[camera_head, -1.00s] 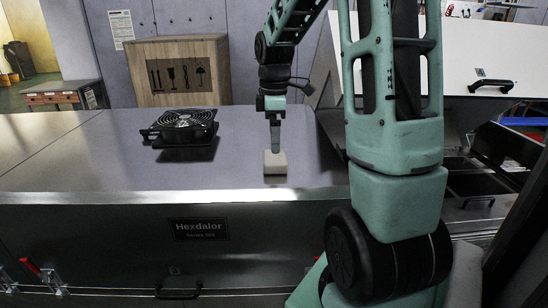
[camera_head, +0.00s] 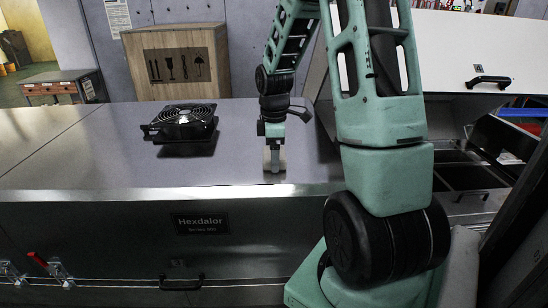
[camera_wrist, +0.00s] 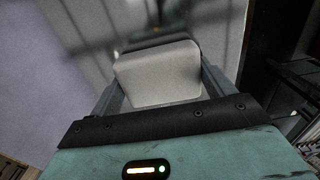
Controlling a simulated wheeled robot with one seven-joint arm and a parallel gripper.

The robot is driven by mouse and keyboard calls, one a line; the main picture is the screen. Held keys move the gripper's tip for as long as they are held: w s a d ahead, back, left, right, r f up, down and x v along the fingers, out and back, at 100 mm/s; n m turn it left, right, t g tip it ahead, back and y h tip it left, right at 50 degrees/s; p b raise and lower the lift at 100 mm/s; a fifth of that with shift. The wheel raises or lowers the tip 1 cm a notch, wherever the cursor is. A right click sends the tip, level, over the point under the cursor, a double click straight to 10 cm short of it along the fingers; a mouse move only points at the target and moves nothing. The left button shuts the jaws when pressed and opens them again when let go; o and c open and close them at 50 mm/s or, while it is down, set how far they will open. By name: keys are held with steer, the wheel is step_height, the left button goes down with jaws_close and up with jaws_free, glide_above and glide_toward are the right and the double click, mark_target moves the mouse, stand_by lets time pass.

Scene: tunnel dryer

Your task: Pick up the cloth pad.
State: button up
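The cloth pad is a pale grey-white block with rounded corners. In the wrist view the pad (camera_wrist: 158,75) sits between the two fingers of my gripper (camera_wrist: 160,82), with one finger close along each side. A thin gap seems to show at the right finger. In the head view the pad (camera_head: 282,160) is on the metal top near its front edge, partly hidden behind a finger. My gripper (camera_head: 274,160) points straight down there, its fingers low around the pad. The fingers stand wide apart; contact with the pad is not clear.
A black fan unit (camera_head: 184,124) stands left on the metal top (camera_head: 90,165). A wooden crate (camera_head: 220,70) stands behind it. The top's front edge is close to the pad. An open bay with dark trays (camera_head: 462,172) lies to the right.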

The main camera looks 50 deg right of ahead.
steer(key=c, duration=0.4)
step_height(320, 180, up, 10)
steer(key=b, duration=0.3)
steer(key=o, duration=0.5)
steer(key=c, duration=0.3)
